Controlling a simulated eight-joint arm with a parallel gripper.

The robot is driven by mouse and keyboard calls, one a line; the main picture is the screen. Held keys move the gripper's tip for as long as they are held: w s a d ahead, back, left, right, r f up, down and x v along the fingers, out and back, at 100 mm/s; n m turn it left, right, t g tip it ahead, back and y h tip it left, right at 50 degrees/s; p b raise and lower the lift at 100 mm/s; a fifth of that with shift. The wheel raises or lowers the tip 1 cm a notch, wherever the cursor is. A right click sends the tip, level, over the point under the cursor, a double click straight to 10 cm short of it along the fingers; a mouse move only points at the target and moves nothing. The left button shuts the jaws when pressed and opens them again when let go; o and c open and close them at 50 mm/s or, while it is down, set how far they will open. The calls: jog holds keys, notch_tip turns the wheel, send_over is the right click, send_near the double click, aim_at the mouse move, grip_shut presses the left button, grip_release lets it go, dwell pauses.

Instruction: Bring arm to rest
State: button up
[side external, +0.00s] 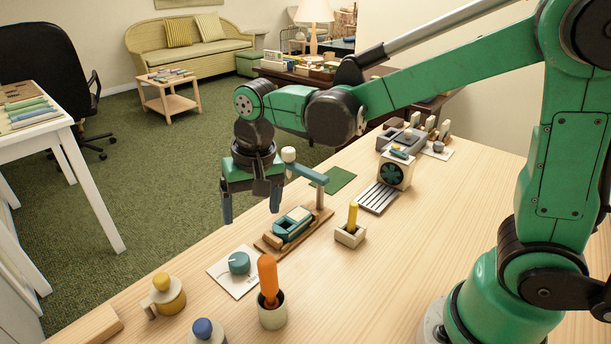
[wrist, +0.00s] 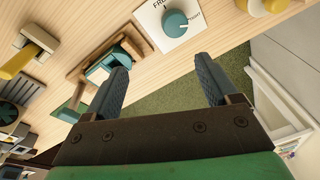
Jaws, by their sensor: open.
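My green arm reaches across the wooden table (side external: 420,240) from the right. My gripper (side external: 252,208) points down past the table's far edge, with green carpet behind it in the side external view. Its two dark fingers stand wide apart with nothing between them. In the wrist view the gripper (wrist: 165,85) is also open and empty, with carpet showing between the fingers. A teal boat-like block on a wooden base (side external: 292,226) stands close to the gripper on the table; in the wrist view the left finger partly covers it.
A teal dial on a white card (side external: 238,264), an orange-handled tool in a cup (side external: 268,292), a yellow peg in a block (side external: 351,228) and a small fan (side external: 393,173) stand on the table. A white table (side external: 45,125) is at the left.

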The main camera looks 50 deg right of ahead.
jog(key=s+d+r+n+t, duration=0.3)
jog(key=s+d+n+t, duration=0.1)
jog(key=s+d, duration=0.3)
jog(key=shift+s+n+t, duration=0.3)
jog(key=shift+t, duration=0.4)
